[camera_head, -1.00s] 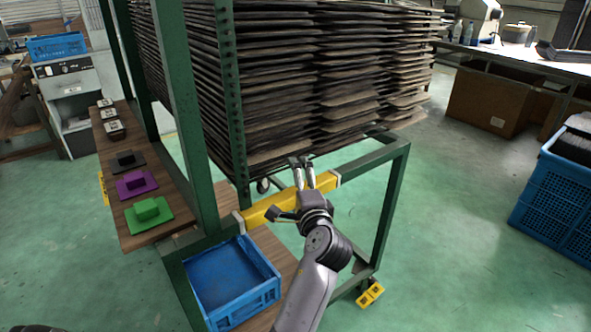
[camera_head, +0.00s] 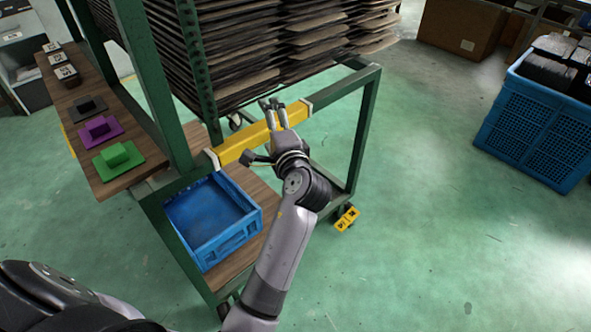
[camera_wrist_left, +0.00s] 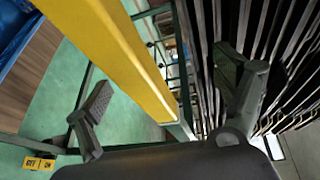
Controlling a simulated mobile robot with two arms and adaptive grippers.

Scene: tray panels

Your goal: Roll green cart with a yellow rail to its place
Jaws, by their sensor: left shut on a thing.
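The green cart (camera_head: 359,140) has a frame of dark green posts and a stack of dark tray panels (camera_head: 265,45). Its yellow rail (camera_head: 245,146) runs across the near end, below the panels. My left gripper (camera_head: 272,107) is shut on the yellow rail near the rail's right end. In the left wrist view, the yellow rail (camera_wrist_left: 118,52) passes between the fingers of my left gripper (camera_wrist_left: 160,100). A yellow caster pedal (camera_head: 347,218) shows by the cart's right foot; in the wrist view it bears ON and OFF labels. My right gripper is out of view.
A blue crate (camera_head: 215,219) sits on the cart's lower wooden shelf. A side wooden shelf (camera_head: 123,182) carries green, purple and black blocks. The green floor at the right front is clear.

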